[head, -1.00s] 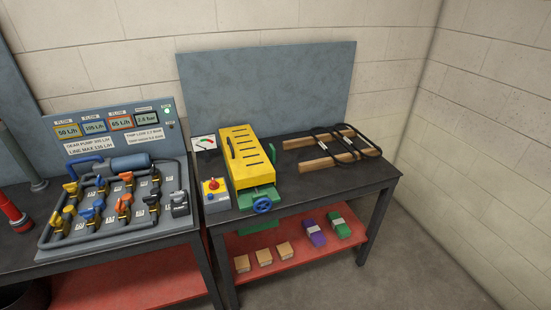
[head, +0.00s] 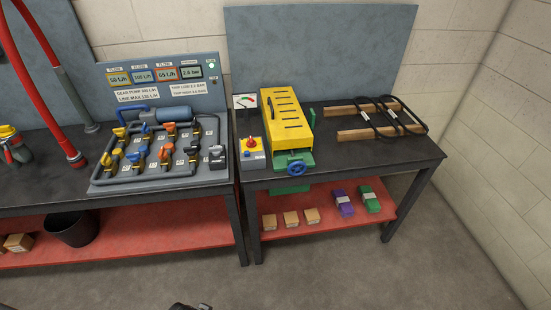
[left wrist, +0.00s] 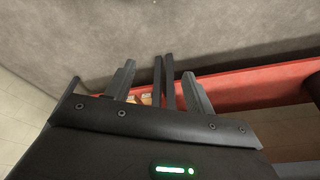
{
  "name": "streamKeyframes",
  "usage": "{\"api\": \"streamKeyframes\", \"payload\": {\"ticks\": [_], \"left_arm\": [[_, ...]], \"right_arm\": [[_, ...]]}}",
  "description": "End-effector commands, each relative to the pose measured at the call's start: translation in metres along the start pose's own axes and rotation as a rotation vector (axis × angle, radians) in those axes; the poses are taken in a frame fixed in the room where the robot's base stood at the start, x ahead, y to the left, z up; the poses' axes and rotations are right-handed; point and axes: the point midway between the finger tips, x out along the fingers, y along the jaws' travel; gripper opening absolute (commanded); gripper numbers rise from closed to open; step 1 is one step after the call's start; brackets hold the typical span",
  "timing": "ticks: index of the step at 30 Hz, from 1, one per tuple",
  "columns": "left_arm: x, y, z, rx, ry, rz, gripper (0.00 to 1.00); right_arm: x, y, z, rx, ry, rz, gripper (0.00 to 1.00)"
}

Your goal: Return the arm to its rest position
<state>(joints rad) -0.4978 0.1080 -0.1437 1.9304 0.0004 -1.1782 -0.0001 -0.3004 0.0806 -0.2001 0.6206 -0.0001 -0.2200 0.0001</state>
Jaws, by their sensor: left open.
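My left gripper (left wrist: 160,86) shows in the left wrist view with its two fingers spread apart. I see no held object between the fingers. Two dark upright bars, seemingly bench legs, show behind the gap. A small dark piece, probably part of my arm, just enters the bottom edge of the head view. My right gripper is in neither current view.
The left bench holds a pipe-and-valve panel (head: 165,181). The right bench holds a yellow machine (head: 287,120), a control box (head: 252,153) and wooden bars with black loops (head: 375,134). Red lower shelves (head: 170,232) run beneath. Grey floor (head: 330,275) in front is clear.

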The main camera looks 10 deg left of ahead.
Motion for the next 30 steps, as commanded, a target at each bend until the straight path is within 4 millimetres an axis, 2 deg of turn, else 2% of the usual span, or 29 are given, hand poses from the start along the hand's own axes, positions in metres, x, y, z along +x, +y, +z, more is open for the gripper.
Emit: {"api": "streamKeyframes", "payload": {"ticks": [1,4,6,9,12,15,18,21,24,30], "left_arm": [[0.023,0.001,0.010,0.002,-0.016,0.001,0.54],[0.074,0.003,0.038,0.006,-0.042,0.004,0.54],[0.109,0.005,0.065,0.010,-0.061,0.007,0.54],[0.150,0.007,0.108,0.016,-0.087,0.010,0.54],[0.178,0.009,0.153,0.022,-0.110,0.012,0.54],[0.195,0.009,0.192,0.027,-0.128,0.014,0.54],[0.203,0.009,0.222,0.031,-0.142,0.015,0.54],[0.205,0.009,0.240,0.034,-0.149,0.015,0.54],[0.206,0.008,0.249,0.035,-0.152,0.016,0.54],[0.206,0.008,0.251,0.035,-0.152,0.016,0.54]], "right_arm": [[0.001,0.000,0.000,0.000,0.000,0.000,0.36],[0.001,0.000,0.000,0.000,0.000,0.000,0.36],[0.002,0.000,0.000,0.000,0.000,0.000,0.36],[0.003,0.000,0.000,0.000,0.000,0.000,0.36],[0.003,0.000,0.000,0.000,0.000,0.000,0.36],[0.003,0.000,0.000,0.000,0.000,0.000,0.36],[0.004,0.000,0.000,0.000,0.000,0.000,0.36],[0.004,0.000,0.000,0.000,0.000,0.000,0.36],[0.004,0.000,0.000,0.000,0.000,0.000,0.36],[0.004,0.000,0.000,0.000,0.000,0.000,0.36]]}}
